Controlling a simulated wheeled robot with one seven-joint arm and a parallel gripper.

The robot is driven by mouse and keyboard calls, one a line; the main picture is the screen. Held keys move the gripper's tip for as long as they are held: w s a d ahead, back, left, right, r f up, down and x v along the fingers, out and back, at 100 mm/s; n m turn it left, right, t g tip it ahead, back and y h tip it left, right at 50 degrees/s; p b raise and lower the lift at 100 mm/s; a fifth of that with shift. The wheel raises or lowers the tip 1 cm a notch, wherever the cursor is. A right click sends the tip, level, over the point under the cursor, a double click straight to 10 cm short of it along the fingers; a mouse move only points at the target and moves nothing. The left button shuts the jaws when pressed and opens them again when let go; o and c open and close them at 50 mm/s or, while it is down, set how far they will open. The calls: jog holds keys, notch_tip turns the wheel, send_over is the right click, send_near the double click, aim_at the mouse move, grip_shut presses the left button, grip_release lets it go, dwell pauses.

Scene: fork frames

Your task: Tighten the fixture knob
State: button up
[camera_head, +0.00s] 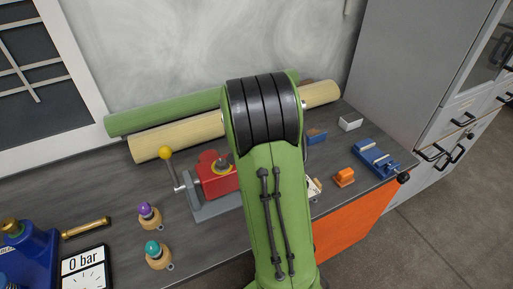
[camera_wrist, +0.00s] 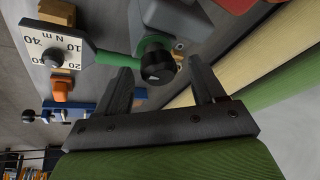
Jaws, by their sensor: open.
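In the wrist view, a round black knob (camera_wrist: 157,63) sits at the end of a green bar beside a white torque dial (camera_wrist: 50,48) marked in N m. My gripper (camera_wrist: 160,67) is open. Its two dark fingers stand on either side of the knob in the picture, with gaps on both sides; I cannot tell how far beyond the tips the knob lies. In the head view, my green arm covers the gripper and the knob; only a pale sliver, perhaps of the dial (camera_head: 316,187), shows at the arm's right side.
A red clamp (camera_head: 212,185) with a yellow-ball lever (camera_head: 166,153) stands left of my arm. A blue vise-like block (camera_head: 376,157) and an orange block (camera_head: 344,177) lie to the right. Long green (camera_head: 165,115) and cream (camera_head: 180,138) rolls lie along the wall.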

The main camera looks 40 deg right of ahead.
jog(key=p+v, duration=0.3)
jog(key=v, duration=1.2)
jog(key=shift+s+r, duration=0.15)
jog(key=shift+r, duration=0.25)
jog(key=shift+a, duration=0.1)
jog(key=s+a+r+n+t+y, duration=0.1)
jog(key=s+a+n+y, duration=0.1)
jog(key=s+a+n, duration=0.5)
jog(key=s+a+r+n+t+y+p, duration=0.1)
jog(key=s+a+r+n, duration=0.1)
jog(key=s+a+n, duration=0.5)
jog(key=s+a, duration=0.2)
jog(key=a, duration=0.4)
jog(key=shift+a+t+y+p, duration=0.3)
jog(key=shift+t+y, duration=0.1)
jog(key=shift+s+d+r, duration=0.1)
